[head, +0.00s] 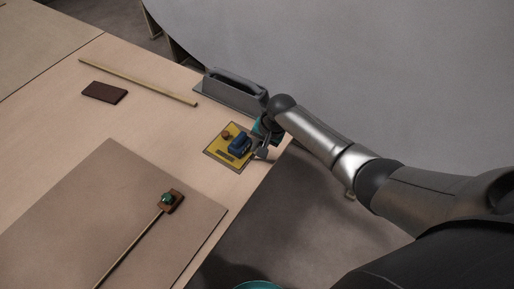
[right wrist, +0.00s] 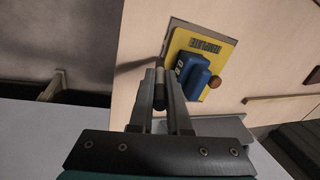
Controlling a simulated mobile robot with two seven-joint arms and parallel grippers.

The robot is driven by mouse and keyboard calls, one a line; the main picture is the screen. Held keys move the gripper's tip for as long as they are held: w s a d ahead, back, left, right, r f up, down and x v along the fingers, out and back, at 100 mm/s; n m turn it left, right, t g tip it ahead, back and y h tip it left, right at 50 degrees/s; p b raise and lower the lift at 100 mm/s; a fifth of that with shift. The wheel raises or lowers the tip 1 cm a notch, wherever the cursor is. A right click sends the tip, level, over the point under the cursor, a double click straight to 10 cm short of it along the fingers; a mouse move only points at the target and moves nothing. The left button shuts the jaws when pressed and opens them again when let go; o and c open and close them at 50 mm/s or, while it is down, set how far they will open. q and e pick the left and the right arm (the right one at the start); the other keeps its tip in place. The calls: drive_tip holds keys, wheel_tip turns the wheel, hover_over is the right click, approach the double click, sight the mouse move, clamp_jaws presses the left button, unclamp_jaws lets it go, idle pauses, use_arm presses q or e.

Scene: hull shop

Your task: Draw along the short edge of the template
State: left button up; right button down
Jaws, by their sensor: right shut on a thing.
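The template (head: 217,153) is a yellow plate with a blue handle and a brown knob. It lies on a slightly larger grey sheet near the table's right edge. In the right wrist view the template (right wrist: 222,60) shows its printed label, and the sheet's grey border shows around it. My right gripper (head: 262,152) is at the template's right side in the head view. It is shut on a slim dark pen-like tool (right wrist: 160,88), whose tip points toward the sheet. I cannot tell whether the tip touches. My left gripper is not in view.
A grey float-like tool with a long handle (head: 235,84) stands just behind the template. A wooden batten (head: 138,82) and a dark brown block (head: 104,92) lie farther back. A large board (head: 110,205) carries a stick with a green-knobbed block (head: 172,200). The table between them is clear.

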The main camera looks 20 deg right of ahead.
drive_tip(key=shift+w+d, duration=0.2)
drive_tip(key=shift+d, duration=0.1)
drive_tip(key=shift+w+d, duration=0.1)
drive_tip(key=shift+d, duration=0.05)
drive_tip(key=shift+w+d, duration=0.25)
drive_tip(key=shift+d, duration=0.05)
drive_tip(key=shift+d, duration=0.1)
drive_tip(key=shift+w+d, duration=0.3)
drive_tip(key=shift+d, duration=0.1)
drive_tip(key=shift+w+d, duration=0.15)
drive_tip(key=shift+w, duration=0.05)
drive_tip(key=shift+r, duration=0.1)
